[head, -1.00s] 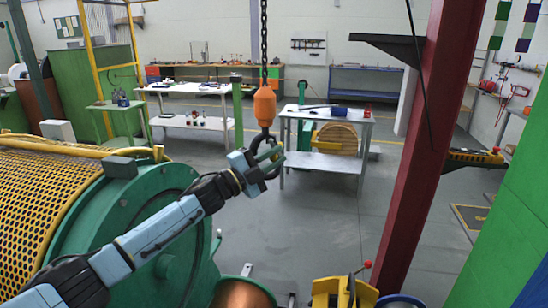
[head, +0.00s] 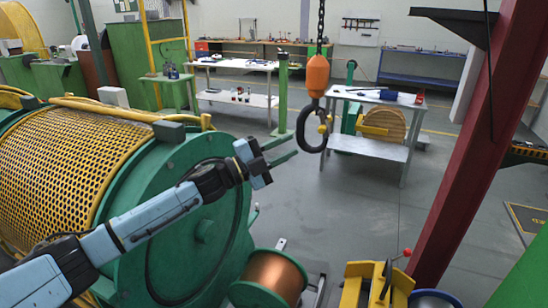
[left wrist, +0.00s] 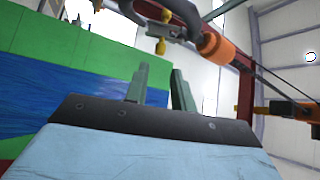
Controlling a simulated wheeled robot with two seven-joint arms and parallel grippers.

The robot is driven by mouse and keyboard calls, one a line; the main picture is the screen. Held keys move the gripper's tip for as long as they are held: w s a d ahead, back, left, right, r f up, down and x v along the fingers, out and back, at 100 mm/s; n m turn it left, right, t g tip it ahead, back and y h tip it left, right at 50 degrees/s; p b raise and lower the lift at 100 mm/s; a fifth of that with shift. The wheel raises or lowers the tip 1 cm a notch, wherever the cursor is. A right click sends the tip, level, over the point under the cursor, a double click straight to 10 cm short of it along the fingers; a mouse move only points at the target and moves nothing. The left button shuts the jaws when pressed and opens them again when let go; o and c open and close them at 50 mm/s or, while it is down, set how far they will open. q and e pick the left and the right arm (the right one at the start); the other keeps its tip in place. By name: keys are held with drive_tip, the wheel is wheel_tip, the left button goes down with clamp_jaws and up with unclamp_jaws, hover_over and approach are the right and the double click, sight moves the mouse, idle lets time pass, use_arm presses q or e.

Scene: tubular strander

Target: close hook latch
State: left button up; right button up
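The crane hook (head: 303,132) is a dark curved hook hanging under an orange block (head: 317,75) on a chain. A small yellow part, apparently of its latch (head: 323,127), shows at its right side; I cannot tell whether the latch is closed. In the left wrist view the dark hook (left wrist: 184,12) crosses the top, with a yellow part (left wrist: 160,46) below it and the orange block (left wrist: 220,45) to its right. My left gripper (head: 295,144) is open and empty, its green fingers apart, just left of the hook. It also shows in the left wrist view (left wrist: 158,80). My right gripper is out of view.
A green drum machine with a yellow mesh guard (head: 80,125) stands below and behind my left arm. A grey table (head: 370,97) is behind the hook, and a red column (head: 470,150) rises at right. A copper spool (head: 275,275) is at the bottom. Open floor lies between.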

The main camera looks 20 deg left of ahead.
use_arm(q)
drive_tip(key=v, duration=0.2)
drive_tip(key=shift+s+a+f, duration=0.1)
drive_tip(key=shift+s+a, duration=0.15)
drive_tip(key=shift+s, duration=0.05)
